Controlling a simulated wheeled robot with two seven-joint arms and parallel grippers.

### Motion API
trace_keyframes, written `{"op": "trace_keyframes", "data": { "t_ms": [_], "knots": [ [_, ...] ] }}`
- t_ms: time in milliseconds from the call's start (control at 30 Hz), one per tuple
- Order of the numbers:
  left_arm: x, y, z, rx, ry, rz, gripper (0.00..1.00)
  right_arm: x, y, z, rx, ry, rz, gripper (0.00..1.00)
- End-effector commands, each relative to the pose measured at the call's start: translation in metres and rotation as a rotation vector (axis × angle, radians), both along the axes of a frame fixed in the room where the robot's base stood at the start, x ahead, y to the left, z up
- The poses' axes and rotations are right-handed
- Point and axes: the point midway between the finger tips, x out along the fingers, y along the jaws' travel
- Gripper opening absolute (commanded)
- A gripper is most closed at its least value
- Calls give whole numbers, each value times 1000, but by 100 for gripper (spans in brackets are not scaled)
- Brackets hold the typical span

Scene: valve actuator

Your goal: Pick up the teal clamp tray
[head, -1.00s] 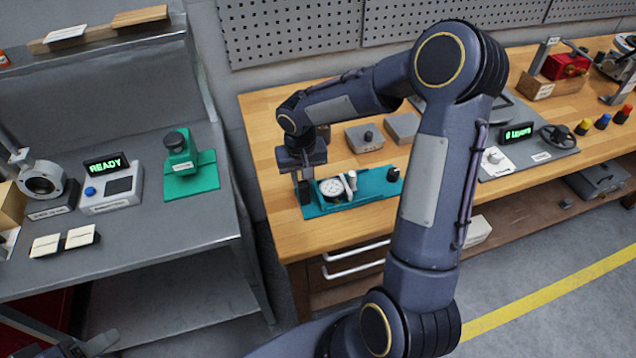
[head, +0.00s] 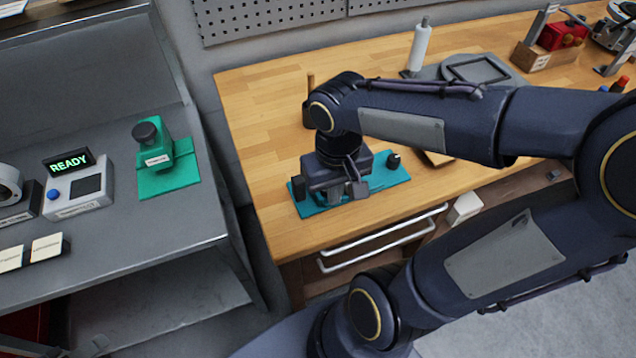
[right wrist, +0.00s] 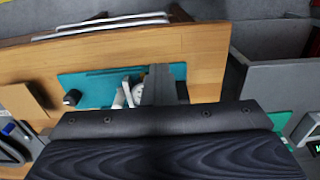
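The teal clamp tray (head: 390,172) lies flat on the wooden bench, near its front left corner. A black knob (head: 393,160) stands at its right end. My right gripper (head: 335,190) is pointed down over the tray's left part and hides much of it. In the right wrist view the tray (right wrist: 92,88) shows beyond the gripper, with white parts (right wrist: 122,98) on it beside a grey finger (right wrist: 158,85). I cannot tell whether the fingers touch the tray or how far apart they are. My left gripper is not in view.
The wooden bench (head: 255,105) has free room left of and behind the tray. A white bottle (head: 418,48) stands behind my right arm. On the grey bench to the left are a green fixture (head: 165,178) and a box with a READY display (head: 68,162).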

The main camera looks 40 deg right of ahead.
Motion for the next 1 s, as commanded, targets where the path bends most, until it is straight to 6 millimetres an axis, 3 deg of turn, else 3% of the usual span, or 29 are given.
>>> {"op": "trace_keyframes", "data": {
  "t_ms": [467,1000],
  "knots": [
    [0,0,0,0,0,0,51,-10,0,5,-1,0,3,0],
    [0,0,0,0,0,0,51,-9,0,5,-1,-1,3,69]
  ]
}}
